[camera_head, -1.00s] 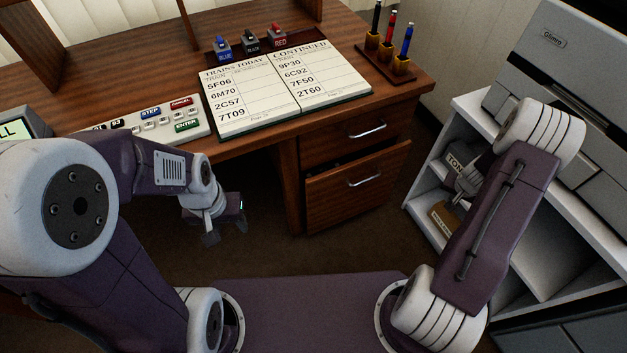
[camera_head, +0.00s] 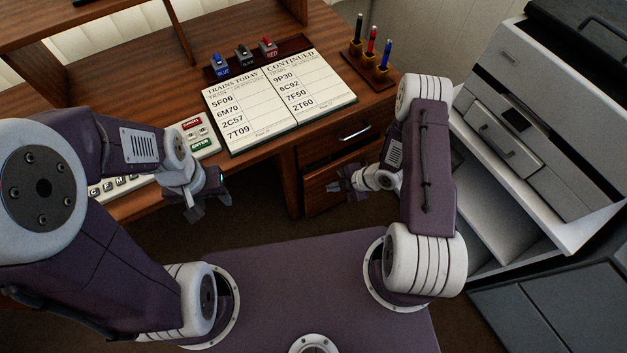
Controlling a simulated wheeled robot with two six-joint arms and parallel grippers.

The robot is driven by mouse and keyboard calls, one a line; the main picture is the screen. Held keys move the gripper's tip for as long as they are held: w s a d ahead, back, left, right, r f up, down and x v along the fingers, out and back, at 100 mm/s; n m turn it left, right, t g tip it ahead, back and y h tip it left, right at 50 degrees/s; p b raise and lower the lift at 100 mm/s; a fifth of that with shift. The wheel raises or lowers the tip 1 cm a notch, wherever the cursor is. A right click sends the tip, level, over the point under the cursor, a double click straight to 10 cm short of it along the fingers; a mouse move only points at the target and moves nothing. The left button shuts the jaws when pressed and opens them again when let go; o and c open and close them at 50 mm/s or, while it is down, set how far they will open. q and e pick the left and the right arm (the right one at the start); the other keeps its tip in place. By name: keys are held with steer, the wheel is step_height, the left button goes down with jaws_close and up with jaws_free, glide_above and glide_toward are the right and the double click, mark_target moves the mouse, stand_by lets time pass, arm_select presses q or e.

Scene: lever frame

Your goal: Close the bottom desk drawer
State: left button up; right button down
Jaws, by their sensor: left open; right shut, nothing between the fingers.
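The wooden bottom desk drawer (camera_head: 318,193) is under the top drawer (camera_head: 338,143) on the right side of the desk. Its front stands out a little from the desk, with a dark gap above it. My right gripper (camera_head: 343,187) is shut and empty, in front of the bottom drawer's face, and hides its handle and part of its front. I cannot tell whether it touches the drawer. My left gripper (camera_head: 209,206) is open and empty, in front of the desk's knee space, left of the drawers.
On the desk lie an open train book (camera_head: 280,100), a button panel (camera_head: 198,138) and a pen holder (camera_head: 372,68). A grey printer (camera_head: 540,120) on a white shelf unit stands right of my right arm. Dark floor shows below the desk.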

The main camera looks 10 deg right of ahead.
steer(key=w+a+f+b, duration=0.1)
steer(key=w+a+f, duration=0.1)
steer(key=w+f, duration=0.1)
steer(key=w+a+f+b, duration=0.1)
steer(key=w+a+f, duration=0.2)
steer(key=shift+w+a+f, duration=0.15)
steer(key=shift+a+f, duration=0.05)
steer(key=shift+f, duration=0.05)
arm_select(q)
step_height(320, 180, down, 3)
steer(key=shift+r, duration=0.2)
